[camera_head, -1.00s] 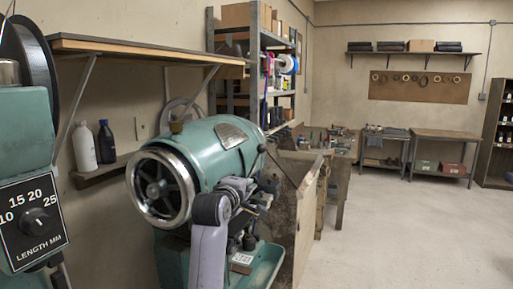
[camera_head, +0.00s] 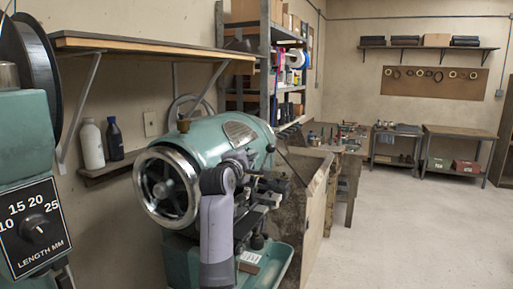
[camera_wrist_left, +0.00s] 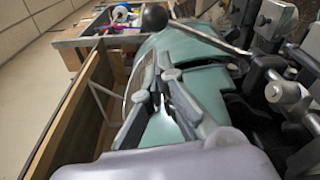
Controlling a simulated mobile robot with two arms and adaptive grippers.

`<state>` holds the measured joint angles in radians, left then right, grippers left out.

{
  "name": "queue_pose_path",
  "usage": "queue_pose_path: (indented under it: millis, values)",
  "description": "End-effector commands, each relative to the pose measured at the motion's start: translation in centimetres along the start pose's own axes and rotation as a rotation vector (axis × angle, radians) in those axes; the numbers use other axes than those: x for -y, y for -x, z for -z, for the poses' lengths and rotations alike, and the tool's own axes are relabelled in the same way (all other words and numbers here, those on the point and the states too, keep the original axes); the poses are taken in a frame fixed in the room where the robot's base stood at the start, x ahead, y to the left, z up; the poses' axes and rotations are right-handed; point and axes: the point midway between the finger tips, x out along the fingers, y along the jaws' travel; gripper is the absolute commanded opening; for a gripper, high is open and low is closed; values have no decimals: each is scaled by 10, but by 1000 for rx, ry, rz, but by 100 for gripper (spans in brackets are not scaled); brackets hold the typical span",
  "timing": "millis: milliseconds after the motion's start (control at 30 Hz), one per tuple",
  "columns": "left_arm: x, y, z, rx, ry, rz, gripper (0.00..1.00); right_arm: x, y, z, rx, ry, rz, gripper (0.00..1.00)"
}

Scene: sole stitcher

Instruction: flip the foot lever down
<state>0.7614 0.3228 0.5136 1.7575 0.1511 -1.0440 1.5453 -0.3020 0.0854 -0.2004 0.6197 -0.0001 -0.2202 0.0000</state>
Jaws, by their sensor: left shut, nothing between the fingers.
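The green sole stitcher (camera_head: 215,140) stands in the left half of the head view, with a silver handwheel at its front. In the left wrist view a lever with a black ball knob (camera_wrist_left: 154,17) and a metal rod juts out above the machine body; I take it as the foot lever. My left gripper (camera_wrist_left: 165,70) is shut and empty, its fingertips below the knob in that picture and apart from it. In the head view my left gripper (camera_head: 268,186) is beside the machine's right side, partly hidden among dark machine parts. My right gripper is not in view.
Metal machine parts (camera_wrist_left: 290,95) crowd the right of the wrist view. A length dial (camera_head: 38,228) stands close at the left. A wall shelf (camera_head: 150,45), bottles (camera_head: 92,145) and a wooden bench (camera_head: 318,190) surround the machine. The floor at right is clear.

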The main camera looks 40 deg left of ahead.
Motion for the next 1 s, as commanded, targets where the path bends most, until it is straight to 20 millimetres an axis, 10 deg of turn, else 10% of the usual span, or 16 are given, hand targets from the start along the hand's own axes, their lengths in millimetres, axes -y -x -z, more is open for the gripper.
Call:
queue_pose_path:
  millis: [400,1000]
  values:
    - [-3,-58,0,1,0,1,0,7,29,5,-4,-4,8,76]
    - [0,-68,0,0,-2,-1,0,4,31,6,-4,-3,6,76]
